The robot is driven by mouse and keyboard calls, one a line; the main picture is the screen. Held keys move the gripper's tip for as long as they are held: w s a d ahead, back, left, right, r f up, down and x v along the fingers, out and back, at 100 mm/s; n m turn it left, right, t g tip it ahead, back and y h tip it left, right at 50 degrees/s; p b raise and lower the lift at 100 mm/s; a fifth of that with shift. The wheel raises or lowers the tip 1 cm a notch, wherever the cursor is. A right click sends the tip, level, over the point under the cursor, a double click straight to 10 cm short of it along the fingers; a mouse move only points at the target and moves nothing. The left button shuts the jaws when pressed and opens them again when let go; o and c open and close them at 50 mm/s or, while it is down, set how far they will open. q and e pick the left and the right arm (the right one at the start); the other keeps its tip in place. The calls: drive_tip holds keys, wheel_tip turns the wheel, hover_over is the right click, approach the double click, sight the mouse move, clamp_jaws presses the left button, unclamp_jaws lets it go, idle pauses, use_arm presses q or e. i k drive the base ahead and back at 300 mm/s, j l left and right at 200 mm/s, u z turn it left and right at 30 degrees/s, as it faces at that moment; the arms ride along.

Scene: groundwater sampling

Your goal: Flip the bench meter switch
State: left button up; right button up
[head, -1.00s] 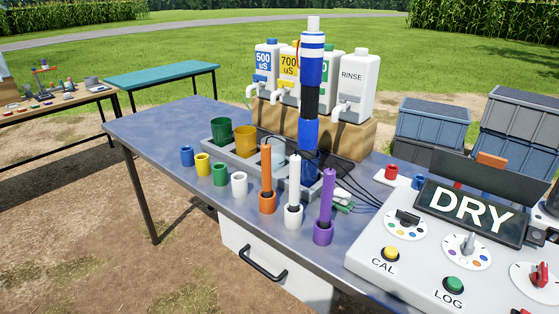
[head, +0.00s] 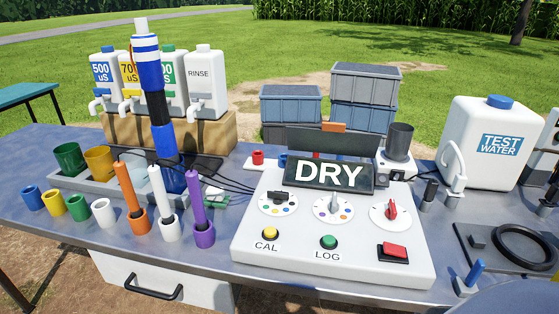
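The bench meter (head: 340,259) is a white sloped box right of centre on the metal table in the head view. Its dark display (head: 329,174) reads DRY. A red rocker switch (head: 393,251) in a black frame sits at its lower right. Above that is a red-pointer dial (head: 391,211). Two more dials, a yellow CAL button (head: 270,233) and a green LOG button (head: 328,242) are on the same face. Neither of my grippers shows in the head view.
A tall blue and white probe (head: 158,110) and coloured probes in cups stand left of the meter. Bottles stand on a wooden block (head: 205,131) behind. A TEST WATER jug (head: 495,140) and a black ring (head: 525,247) are at right. Grey crates (head: 364,100) are beyond the table.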

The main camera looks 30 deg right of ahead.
sight(391, 249)
drive_tip(key=l+z, duration=0.15)
drive_tip(key=z, duration=0.35)
drive_tip(key=l+z, duration=0.2)
drive_tip(key=z, duration=0.3)
drive_tip(key=l+z, duration=0.2)
drive_tip(key=z, duration=0.3)
drive_tip(key=k+l+u, duration=0.1)
drive_tip(key=k+u, duration=0.15)
drive_tip(key=u, duration=0.15)
